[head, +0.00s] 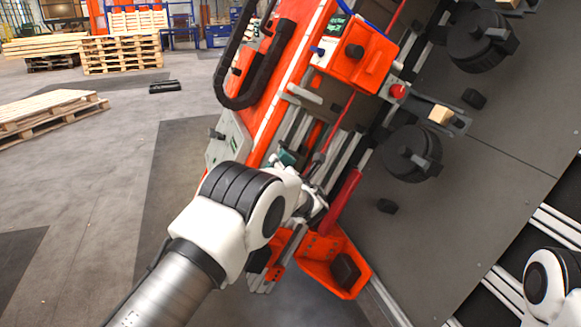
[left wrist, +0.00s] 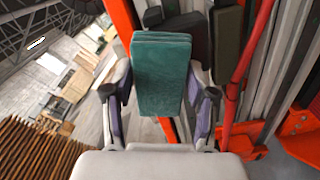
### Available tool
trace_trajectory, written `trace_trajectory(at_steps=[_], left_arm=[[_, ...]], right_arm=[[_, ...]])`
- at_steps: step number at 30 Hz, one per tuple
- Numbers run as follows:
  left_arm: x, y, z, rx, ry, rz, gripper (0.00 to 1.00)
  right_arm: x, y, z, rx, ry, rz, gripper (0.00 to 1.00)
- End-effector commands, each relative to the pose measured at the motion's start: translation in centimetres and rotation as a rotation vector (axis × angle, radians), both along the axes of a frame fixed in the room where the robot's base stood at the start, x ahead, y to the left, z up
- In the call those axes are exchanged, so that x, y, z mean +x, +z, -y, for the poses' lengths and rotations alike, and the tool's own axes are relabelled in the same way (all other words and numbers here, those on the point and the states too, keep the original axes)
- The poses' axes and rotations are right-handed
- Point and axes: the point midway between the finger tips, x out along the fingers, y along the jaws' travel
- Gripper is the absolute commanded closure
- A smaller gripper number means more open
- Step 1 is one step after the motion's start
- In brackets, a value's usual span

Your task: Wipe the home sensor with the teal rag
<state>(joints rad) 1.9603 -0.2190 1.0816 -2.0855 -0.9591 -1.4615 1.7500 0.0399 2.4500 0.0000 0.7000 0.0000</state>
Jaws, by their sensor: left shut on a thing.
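The teal rag (left wrist: 162,55) is a folded pad in the middle of the left wrist view. My left gripper (left wrist: 163,82) is shut on it, with a finger at each side. In the head view a small bit of the rag (head: 287,158) shows beside the orange gantry, and my arm hides most of the gripper. Dark blocks (left wrist: 188,38) stand behind the rag's upper end on the gantry. I cannot tell which part is the home sensor, or whether the rag touches anything. My right gripper is out of view.
The orange gantry beam (head: 282,85) and grey rails crowd the rag. A red tube (head: 346,195) runs close by, and it also shows in the left wrist view (left wrist: 240,70). An orange bracket (head: 345,278) is below. Pallets (head: 40,115) lie on open floor at left.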

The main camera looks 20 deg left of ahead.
Motion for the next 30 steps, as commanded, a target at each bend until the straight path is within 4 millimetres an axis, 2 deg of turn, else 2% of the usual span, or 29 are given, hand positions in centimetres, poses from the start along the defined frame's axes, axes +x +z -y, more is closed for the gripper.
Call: trace_trajectory(at_steps=[8,22,30], left_arm=[[-0.2,0.1,-0.1,-0.001,0.004,0.000,0.72],[-4.5,0.1,3.1,0.002,-0.001,-0.001,0.72],[-5.0,0.0,3.4,0.000,0.001,0.001,0.72]], right_arm=[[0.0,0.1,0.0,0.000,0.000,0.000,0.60],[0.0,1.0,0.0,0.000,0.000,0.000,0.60],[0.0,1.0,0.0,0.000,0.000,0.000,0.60]])
